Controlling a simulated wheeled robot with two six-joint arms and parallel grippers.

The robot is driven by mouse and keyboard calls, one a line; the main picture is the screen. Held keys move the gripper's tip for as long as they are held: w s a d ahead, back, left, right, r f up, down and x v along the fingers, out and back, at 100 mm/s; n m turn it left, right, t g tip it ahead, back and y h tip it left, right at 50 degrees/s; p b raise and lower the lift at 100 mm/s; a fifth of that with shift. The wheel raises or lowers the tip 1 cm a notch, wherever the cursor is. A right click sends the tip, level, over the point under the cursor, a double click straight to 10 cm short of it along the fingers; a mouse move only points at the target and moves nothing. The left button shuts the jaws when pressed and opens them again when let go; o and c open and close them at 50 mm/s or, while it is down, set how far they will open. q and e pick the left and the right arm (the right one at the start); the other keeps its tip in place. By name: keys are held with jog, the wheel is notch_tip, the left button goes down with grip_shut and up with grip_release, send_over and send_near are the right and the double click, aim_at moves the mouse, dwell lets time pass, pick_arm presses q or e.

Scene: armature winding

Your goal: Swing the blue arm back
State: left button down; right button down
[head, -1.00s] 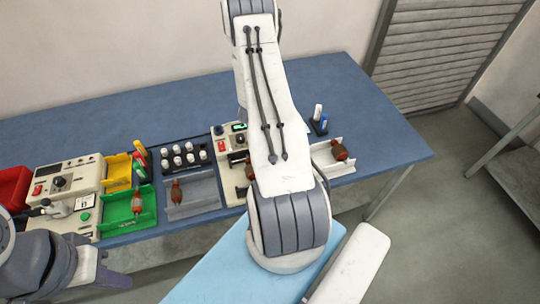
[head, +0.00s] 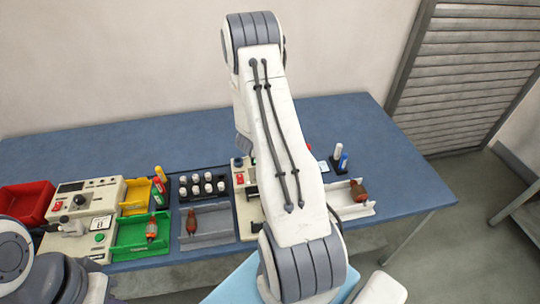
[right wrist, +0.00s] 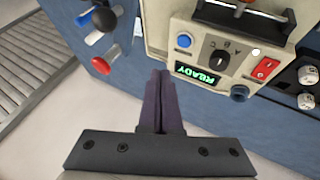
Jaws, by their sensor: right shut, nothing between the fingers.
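The winding machine (right wrist: 215,62) shows in the right wrist view with a lit READY display, a dark selector knob, a blue button (right wrist: 184,40) and a red switch. A dark blue round knob (right wrist: 240,93) sticks out at its edge; it also shows at the machine's back left in the head view (head: 238,162). My right gripper (right wrist: 160,74) is shut and empty, apart from the knob, above the area beside the machine. My right arm hides much of the machine. My left gripper is out of view.
A white tray (head: 359,211) with an armature stands right; a grey tray (head: 207,237), green bin (head: 130,246) and black rack (head: 201,198) lie left. The table's back is clear.

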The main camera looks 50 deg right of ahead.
jog(key=shift+w+a+r, duration=0.3)
jog(key=shift+a+r, duration=0.5)
jog(key=shift+r, duration=0.05)
jog(key=shift+w+a+r, duration=0.3)
jog(key=shift+a+r, duration=0.45)
jog(key=shift+r, duration=0.1)
